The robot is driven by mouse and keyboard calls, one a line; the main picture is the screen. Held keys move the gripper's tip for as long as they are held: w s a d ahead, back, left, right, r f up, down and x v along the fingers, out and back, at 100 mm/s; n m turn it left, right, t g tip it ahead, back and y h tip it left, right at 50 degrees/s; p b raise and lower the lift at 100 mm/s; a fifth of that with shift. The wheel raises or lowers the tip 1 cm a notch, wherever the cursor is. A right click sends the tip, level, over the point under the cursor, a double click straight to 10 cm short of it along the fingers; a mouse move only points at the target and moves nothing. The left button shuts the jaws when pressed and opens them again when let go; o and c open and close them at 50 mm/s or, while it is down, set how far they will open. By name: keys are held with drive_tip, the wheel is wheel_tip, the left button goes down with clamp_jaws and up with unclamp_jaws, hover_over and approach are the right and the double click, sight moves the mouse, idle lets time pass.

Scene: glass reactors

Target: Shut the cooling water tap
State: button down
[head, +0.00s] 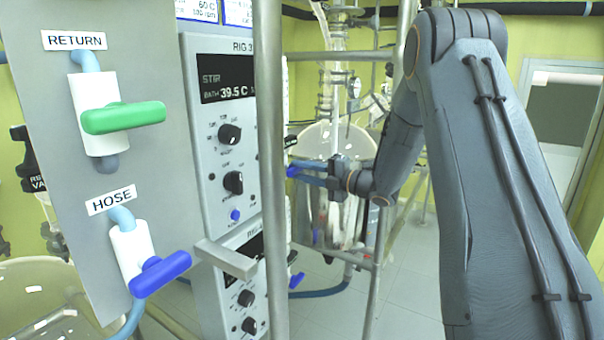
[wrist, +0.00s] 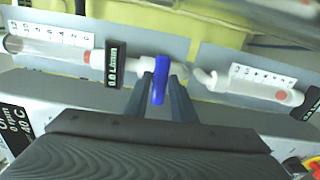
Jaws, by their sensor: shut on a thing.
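My gripper (head: 308,176) is at the end of my arm, beyond the metal post in the head view. In the wrist view its two dark fingers (wrist: 160,100) stand on either side of a blue tap handle (wrist: 160,80) and are shut on it. The handle looks upright there, on a white valve body between two clear tubes. In the head view only a small blue part of this handle (head: 292,171) shows at the fingertips. The black display (wrist: 112,64) on the left tube appears to read 0.0 L/min.
A grey panel close on the left carries a green RETURN tap (head: 123,117) and a blue HOSE tap (head: 160,274). A vertical metal post (head: 270,180) stands before the control panel (head: 218,150). Glass vessels and frame rails surround my gripper.

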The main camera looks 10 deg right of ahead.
drive_tip(key=shift+m, duration=0.4)
drive_tip(key=c, duration=1.6)
unclamp_jaws()
drive_tip(key=shift+c, duration=0.2)
drive_tip(key=shift+d, duration=0.1)
drive_tip(key=b+v, duration=0.2)
drive_tip(key=v, duration=0.5)
drive_tip(key=shift+s+d, duration=0.25)
drive_tip(key=shift+s, duration=0.1)
